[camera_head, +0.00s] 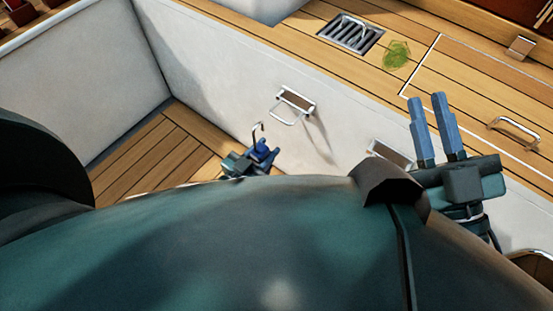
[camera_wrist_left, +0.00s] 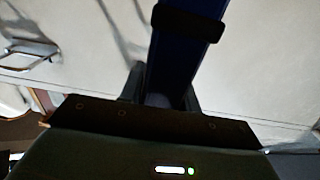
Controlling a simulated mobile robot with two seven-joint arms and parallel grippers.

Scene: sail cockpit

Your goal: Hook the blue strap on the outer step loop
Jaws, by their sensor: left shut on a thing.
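My left gripper (camera_head: 258,153) is low beside the white cockpit wall, shut on the blue strap. The blue strap (camera_wrist_left: 183,50) rises from between the fingers in the left wrist view, with a dark band across it. A second step (camera_head: 390,153) is further right, partly hidden by my body; I cannot tell which is outer. My right gripper (camera_head: 426,98) is open and empty.
A wooden deck with a drain grate (camera_head: 349,33), a green patch (camera_head: 396,54) and a metal handle (camera_head: 515,132) lies above the wall (camera_head: 240,75). The wooden floor (camera_head: 150,160) is clear at left. My body covers the lower picture.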

